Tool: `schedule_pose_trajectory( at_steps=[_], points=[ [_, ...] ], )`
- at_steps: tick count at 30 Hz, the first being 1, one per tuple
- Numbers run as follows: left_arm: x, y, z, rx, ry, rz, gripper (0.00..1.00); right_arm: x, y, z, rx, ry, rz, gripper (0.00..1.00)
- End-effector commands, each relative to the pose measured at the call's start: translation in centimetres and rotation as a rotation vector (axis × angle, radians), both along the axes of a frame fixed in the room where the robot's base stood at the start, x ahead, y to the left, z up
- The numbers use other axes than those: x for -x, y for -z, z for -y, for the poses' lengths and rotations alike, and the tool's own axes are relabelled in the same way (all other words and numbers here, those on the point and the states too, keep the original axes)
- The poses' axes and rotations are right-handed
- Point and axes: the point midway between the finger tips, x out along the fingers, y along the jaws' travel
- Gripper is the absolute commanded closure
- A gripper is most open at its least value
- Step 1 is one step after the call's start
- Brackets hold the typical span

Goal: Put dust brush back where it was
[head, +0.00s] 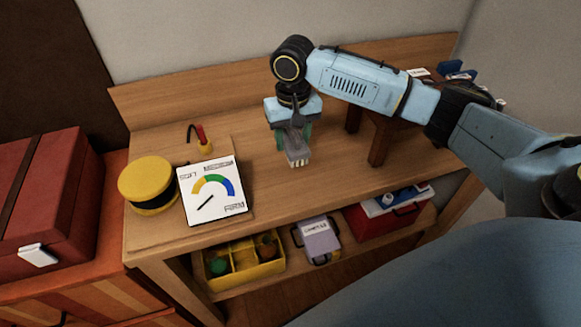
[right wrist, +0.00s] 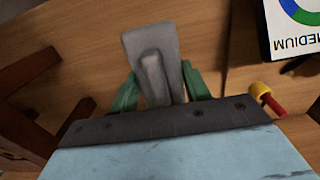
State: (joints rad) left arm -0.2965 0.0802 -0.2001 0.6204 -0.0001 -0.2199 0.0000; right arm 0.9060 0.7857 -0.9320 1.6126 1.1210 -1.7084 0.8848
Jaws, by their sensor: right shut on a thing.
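The dust brush (head: 297,152) is grey with pale bristles at its lower end. My right gripper (head: 293,133) points down over the wooden workbench and is shut on the brush. In the right wrist view the green fingers (right wrist: 160,92) stand on either side of the grey brush (right wrist: 140,45). I cannot tell whether the bristles touch the bench top (head: 345,195). My left gripper is not in view.
A dial gauge panel (head: 212,203) and a yellow-black round tin (head: 147,186) stand at the bench's left, with a red-yellow item (head: 203,142) behind. A small dark wooden stand (head: 380,141) is right of the gripper. Yellow bin (head: 240,284) and red toolbox (head: 375,222) sit below.

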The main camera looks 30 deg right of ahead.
Motion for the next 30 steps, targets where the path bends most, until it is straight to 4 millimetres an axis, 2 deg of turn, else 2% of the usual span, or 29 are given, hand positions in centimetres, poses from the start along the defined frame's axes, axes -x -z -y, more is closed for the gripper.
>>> schedule_pose_trajectory(
  at_steps=[1, 8, 15, 18, 27, 28, 30],
  points=[
    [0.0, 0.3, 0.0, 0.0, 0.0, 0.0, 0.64, 0.1, 1.2, 0.0, 0.001, 0.0, -0.005, 0.78],
    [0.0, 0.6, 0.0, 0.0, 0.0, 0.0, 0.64, 0.1, 3.6, 0.0, 0.001, -0.002, -0.002, 0.78],
    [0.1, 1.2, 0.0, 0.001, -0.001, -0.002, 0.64, 0.1, 7.4, -0.1, 0.001, -0.003, -0.001, 0.78],
    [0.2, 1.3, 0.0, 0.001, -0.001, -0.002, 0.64, 0.1, 8.0, -0.1, 0.002, -0.002, 0.0, 0.78],
    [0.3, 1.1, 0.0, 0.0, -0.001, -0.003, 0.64, 0.1, 8.1, -0.1, 0.001, -0.003, 0.0, 0.78],
    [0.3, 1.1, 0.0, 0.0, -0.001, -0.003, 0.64, 0.1, 8.1, -0.1, 0.001, -0.003, 0.0, 0.52],
    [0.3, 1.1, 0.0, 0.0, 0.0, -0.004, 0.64, 0.1, 8.1, -0.1, 0.001, -0.003, 0.0, 0.43]
  ],
)
